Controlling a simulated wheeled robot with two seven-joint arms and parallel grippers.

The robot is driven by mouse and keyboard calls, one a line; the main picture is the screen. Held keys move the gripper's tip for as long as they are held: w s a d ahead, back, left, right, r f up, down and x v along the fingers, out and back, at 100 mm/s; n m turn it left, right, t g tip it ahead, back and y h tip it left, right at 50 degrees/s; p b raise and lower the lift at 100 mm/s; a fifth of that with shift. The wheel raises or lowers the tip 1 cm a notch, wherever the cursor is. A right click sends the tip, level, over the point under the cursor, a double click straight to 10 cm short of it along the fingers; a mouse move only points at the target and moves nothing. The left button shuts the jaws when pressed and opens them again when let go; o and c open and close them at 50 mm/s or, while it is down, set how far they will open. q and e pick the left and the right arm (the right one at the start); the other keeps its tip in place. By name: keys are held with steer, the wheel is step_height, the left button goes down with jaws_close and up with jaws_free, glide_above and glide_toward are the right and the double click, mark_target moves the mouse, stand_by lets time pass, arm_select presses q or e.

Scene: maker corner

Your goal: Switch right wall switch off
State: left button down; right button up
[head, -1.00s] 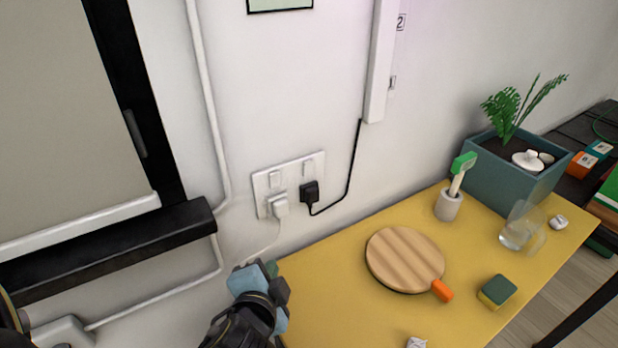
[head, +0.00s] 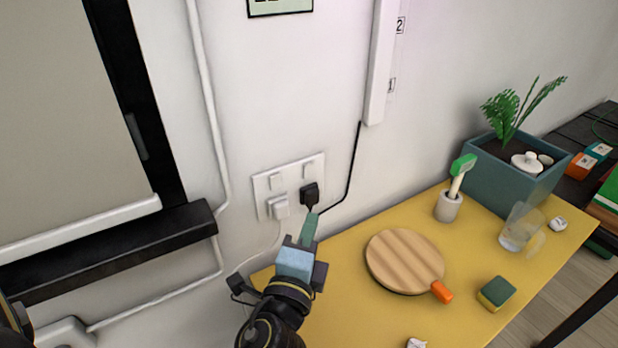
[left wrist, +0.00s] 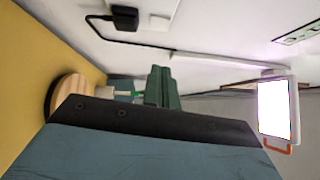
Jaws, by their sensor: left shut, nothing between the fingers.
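A white double wall socket plate (head: 264,190) is on the wall above the yellow table. Its right wall switch (head: 308,168) is a small white rocker above a black plug (head: 309,194). The left rocker (head: 275,181) is above a white plug (head: 278,207). Whether either rocker is on or off I cannot tell. My left gripper (head: 311,218) is shut and empty, its green fingertips just below the black plug in the head view. In the left wrist view the shut fingers (left wrist: 161,72) are in front, with the black plug (left wrist: 125,17) beyond. My right gripper is out of view.
The black plug's cable (head: 353,165) runs up to a white strip light (head: 378,70). The yellow table (head: 340,300) holds a round wooden board (head: 404,260), a sponge (head: 497,293), a glass (head: 515,232) and a planter (head: 515,180). A black-framed board ledge (head: 110,250) juts out at left.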

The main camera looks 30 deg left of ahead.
arm_select(q)
steer(key=p, duration=0.1)
glide_toward(314, 166)
steer(key=w+d, duration=0.2)
steer(key=w, duration=0.2)
steer(key=shift+w+a+r+p, duration=0.15)
steer(key=shift+w+a+p, duration=0.2)
steer(key=shift+a, duration=0.5)
steer(key=shift+w+a+r+p, duration=0.1)
steer(key=shift+w+a, duration=0.35)
steer(key=shift+a, duration=0.4)
